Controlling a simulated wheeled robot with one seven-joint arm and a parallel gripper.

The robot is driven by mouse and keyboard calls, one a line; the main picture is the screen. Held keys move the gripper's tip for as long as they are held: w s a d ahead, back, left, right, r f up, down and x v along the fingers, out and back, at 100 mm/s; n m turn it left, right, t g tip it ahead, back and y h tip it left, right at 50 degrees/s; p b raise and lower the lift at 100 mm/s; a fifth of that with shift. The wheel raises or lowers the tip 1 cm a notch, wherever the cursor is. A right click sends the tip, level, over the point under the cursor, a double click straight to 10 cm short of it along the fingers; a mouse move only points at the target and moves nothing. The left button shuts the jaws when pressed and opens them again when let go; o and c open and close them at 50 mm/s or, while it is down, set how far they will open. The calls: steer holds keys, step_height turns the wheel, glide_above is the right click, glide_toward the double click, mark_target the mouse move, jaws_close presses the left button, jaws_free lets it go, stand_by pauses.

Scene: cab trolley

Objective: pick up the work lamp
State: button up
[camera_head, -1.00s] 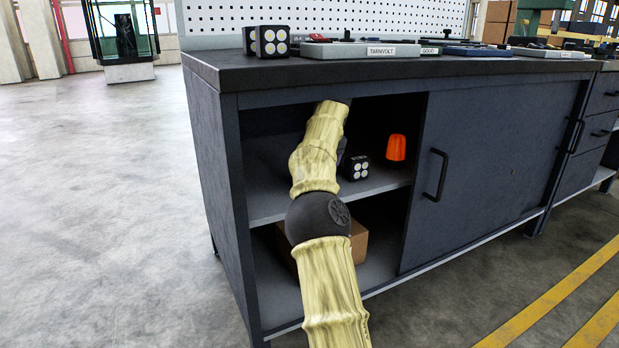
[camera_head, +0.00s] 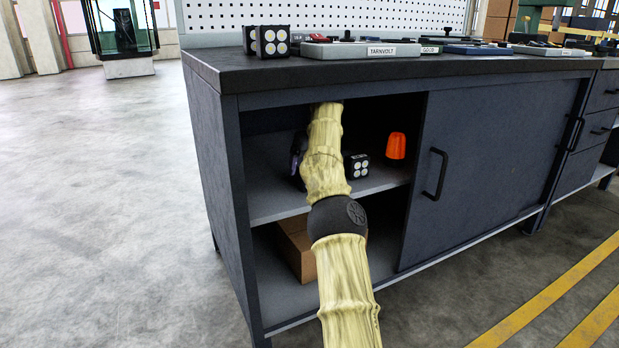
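A work lamp, a small black cube with four round white lights (camera_head: 357,167), stands on the middle shelf of the open cabinet, just right of my arm. Two similar black lamps (camera_head: 273,41) stand close together on the bench top at its left end. My pale yellow arm reaches into the cabinet opening, left of the shelf lamp. My gripper is hidden behind the arm inside the cabinet, so I cannot see its fingers or whether it touches anything.
An orange beacon (camera_head: 396,146) stands right of the shelf lamp. A dark purplish shape (camera_head: 297,152) shows left of my arm, unclear. A cardboard box (camera_head: 296,250) is on the lower shelf. The sliding door (camera_head: 490,160) covers the right side. Floor at left is clear.

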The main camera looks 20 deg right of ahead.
steer(key=x, duration=0.2)
steer(key=b+x, duration=0.1)
steer(key=shift+d+f, duration=0.3)
steer(key=shift+f, duration=0.1)
steer(key=shift+w+f, duration=0.2)
steer(key=shift+f, duration=0.15)
steer(key=shift+w+a+f, duration=0.1)
steer(key=shift+a, duration=0.25)
steer(key=c, duration=1.3)
